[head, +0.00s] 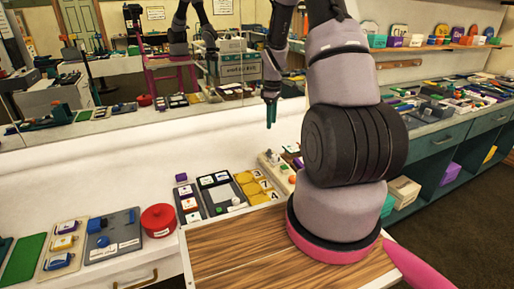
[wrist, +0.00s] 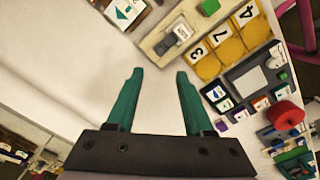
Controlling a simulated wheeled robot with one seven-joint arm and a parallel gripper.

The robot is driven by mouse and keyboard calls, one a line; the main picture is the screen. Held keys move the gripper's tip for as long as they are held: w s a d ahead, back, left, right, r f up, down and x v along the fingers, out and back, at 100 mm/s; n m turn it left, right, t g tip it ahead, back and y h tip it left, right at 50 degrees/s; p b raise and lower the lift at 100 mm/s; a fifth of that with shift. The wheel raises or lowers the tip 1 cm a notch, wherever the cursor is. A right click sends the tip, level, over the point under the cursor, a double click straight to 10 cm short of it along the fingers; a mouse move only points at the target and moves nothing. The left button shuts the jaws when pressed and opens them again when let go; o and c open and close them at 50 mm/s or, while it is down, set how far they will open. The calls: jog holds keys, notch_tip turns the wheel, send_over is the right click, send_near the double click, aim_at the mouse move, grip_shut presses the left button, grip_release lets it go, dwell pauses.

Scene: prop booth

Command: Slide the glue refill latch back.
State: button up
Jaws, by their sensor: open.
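No label in either view is readable as the glue refill latch, so I cannot tell for sure which part it is. A beige board (wrist: 155,45) at the top of the wrist view carries a small grey-and-white block (wrist: 168,44) and a green knob (wrist: 208,7). The same beige board appears partly behind my arm in the head view (head: 268,160). My gripper (head: 270,113) points down above the white counter, with its teal fingers apart. In the wrist view my gripper (wrist: 158,73) has nothing between its fingertips, and the beige board lies beyond them.
Yellow numbered tiles (wrist: 228,47), a dark grey board (wrist: 248,82) and a red round container (wrist: 284,115) lie to the right in the wrist view. A grey board with a blue knob (head: 112,232) sits at left in the head view. White counter (head: 110,180) behind the boards is clear, up to a mirror.

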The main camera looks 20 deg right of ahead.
aim_at(271, 154)
jog(key=shift+n, duration=0.3)
jog(key=f, duration=1.2)
jog(key=shift+w+a+f, duration=0.2)
jog(key=shift+w+f, duration=0.05)
jog(key=shift+f, duration=0.15)
grip_shut()
dwell(0.5)
